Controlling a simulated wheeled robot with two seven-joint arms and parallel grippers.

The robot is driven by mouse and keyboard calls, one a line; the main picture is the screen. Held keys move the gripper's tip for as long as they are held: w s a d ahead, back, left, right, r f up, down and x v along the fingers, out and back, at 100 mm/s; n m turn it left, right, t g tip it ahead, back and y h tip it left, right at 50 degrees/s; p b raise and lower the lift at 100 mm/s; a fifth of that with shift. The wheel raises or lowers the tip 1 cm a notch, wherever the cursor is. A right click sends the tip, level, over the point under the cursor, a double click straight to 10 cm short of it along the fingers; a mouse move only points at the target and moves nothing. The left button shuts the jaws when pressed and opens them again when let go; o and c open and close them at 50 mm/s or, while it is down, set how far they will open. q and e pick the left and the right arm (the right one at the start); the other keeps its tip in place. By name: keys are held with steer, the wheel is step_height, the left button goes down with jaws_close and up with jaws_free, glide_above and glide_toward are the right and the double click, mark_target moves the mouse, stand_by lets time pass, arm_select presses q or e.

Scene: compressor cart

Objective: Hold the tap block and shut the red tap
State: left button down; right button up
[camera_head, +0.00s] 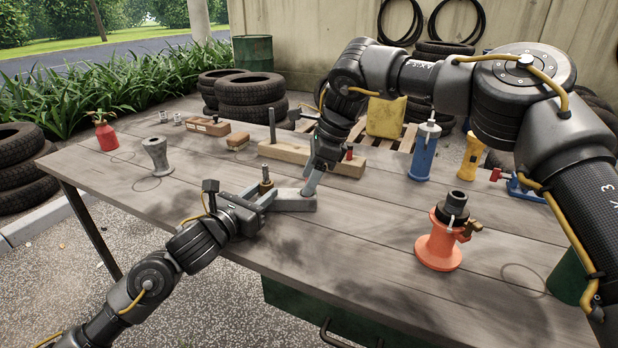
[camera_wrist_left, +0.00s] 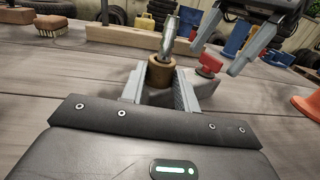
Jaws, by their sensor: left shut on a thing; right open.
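The tap block (camera_head: 292,203) is a grey block on the table with a brass collar and metal stem; in the left wrist view the collar (camera_wrist_left: 161,73) stands between my left fingers. My left gripper (camera_head: 266,197) is shut on the tap block. The red tap (camera_wrist_left: 209,64) shows in the left wrist view at the right part of the block. My right gripper (camera_head: 311,190) is open and points down over that end of the block; it also shows in the left wrist view (camera_wrist_left: 220,58), its fingertips close to the red tap. In the head view the right gripper seems to hide the tap.
A wooden board with pegs (camera_head: 283,153) lies just behind. An orange stand (camera_head: 438,245) is at the right, a blue bottle-like thing (camera_head: 424,155) behind it. A grey spool-shaped stand (camera_head: 156,157) and a red can (camera_head: 106,134) are at the left. The front middle of the table is clear.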

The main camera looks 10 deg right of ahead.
steer(key=v, duration=1.1)
steer(key=shift+r, duration=0.2)
arm_select(q)
steer(key=c, duration=1)
jaws_free()
steer(key=shift+o, duration=0.2)
